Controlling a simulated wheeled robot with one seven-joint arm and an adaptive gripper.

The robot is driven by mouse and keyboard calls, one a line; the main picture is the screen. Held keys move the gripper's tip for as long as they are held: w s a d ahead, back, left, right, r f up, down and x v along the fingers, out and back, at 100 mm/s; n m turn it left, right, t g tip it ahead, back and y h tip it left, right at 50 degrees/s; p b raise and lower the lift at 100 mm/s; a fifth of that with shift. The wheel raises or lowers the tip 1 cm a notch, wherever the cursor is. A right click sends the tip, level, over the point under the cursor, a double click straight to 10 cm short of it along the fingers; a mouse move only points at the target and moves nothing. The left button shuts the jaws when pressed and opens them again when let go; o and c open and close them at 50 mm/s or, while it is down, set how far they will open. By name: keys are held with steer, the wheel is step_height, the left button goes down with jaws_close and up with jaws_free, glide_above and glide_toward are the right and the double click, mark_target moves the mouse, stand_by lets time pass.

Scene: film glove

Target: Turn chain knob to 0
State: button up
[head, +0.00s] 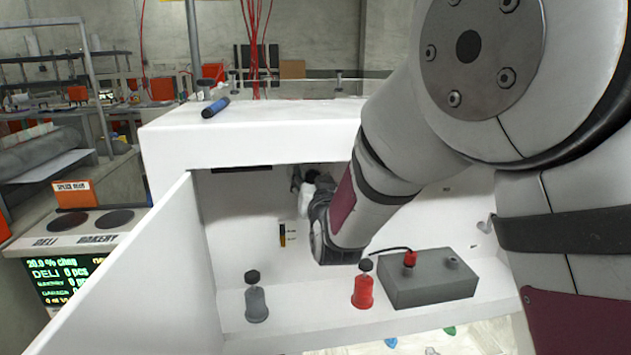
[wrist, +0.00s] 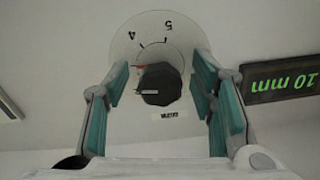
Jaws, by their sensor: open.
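A black round knob (wrist: 161,85) sits on a pale round dial plate (wrist: 185,38) in the wrist view. The plate carries the digits 4 and 5, shown upside down, and a small red mark lies at the knob's upper left edge. A small label on the plate is too blurred to read, so I cannot tell whether this is the chain knob. My gripper (wrist: 162,65) is open, with one teal-padded finger on each side of the knob and gaps between. In the head view my gripper (head: 306,192) is inside the white cabinet, partly hidden by my arm.
A display reading 10 mm (wrist: 284,80) is right of the knob. On the cabinet floor stand a grey bottle (head: 256,303), a red bottle (head: 362,291) and a grey box (head: 430,284). A blue cylinder (head: 215,107) lies on the cabinet top (head: 270,135). The open door (head: 150,270) is left.

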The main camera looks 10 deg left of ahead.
steer(key=c, duration=1.2)
steer(key=shift+n, duration=0.3)
steer(key=n, duration=0.4)
steer(key=shift+d+n, duration=0.1)
steer(key=shift+n, duration=0.2)
steer(key=n, duration=0.4)
steer(key=shift+r+n, duration=0.1)
steer(key=shift+n, duration=0.2)
steer(key=n+p, duration=0.2)
steer(key=n, duration=0.3)
steer(key=shift+r, duration=0.1)
steer(key=n+p, duration=0.2)
steer(key=n, duration=0.3)
